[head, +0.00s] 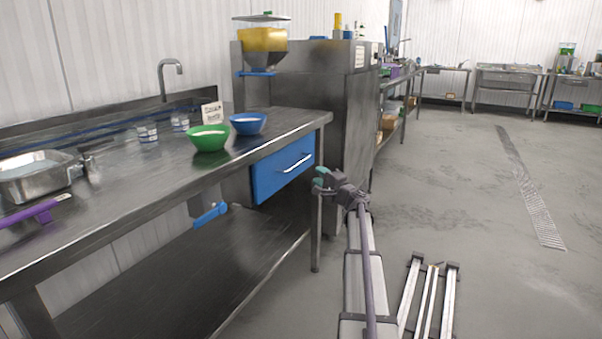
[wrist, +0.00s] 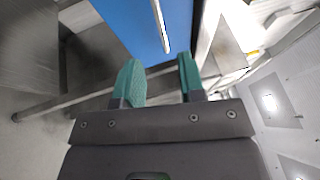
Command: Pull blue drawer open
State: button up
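The blue drawer (head: 283,172) is set under the right end of the steel table, and its front looks flush with the table. Its thin metal bar handle (head: 295,163) runs across the front. In the wrist view the blue front (wrist: 145,25) fills the upper middle, with the handle (wrist: 160,25) standing upright in the picture. My gripper (wrist: 160,80) has two green fingertips spread apart, with nothing between them. The handle lies beyond the fingertips, and they look apart from it. In the head view my gripper (head: 320,178) is just right of the drawer.
The steel table (head: 120,215) carries a green bowl (head: 208,138), a blue bowl (head: 248,124), a small sign (head: 212,113) and a metal pan (head: 40,178). A steel cabinet (head: 345,120) stands behind the table's right end. Open floor (head: 480,200) lies to the right.

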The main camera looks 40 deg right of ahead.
aim_at(301, 161)
jog(key=w, duration=0.3)
jog(key=w+r+p, duration=0.1)
jog(key=w, duration=0.3)
jog(key=w+r+p, duration=0.1)
jog(key=w, duration=0.2)
jog(key=shift+w+a, duration=0.2)
jog(key=shift+w, duration=0.15)
jog(key=shift+c, duration=0.5)
grip_shut()
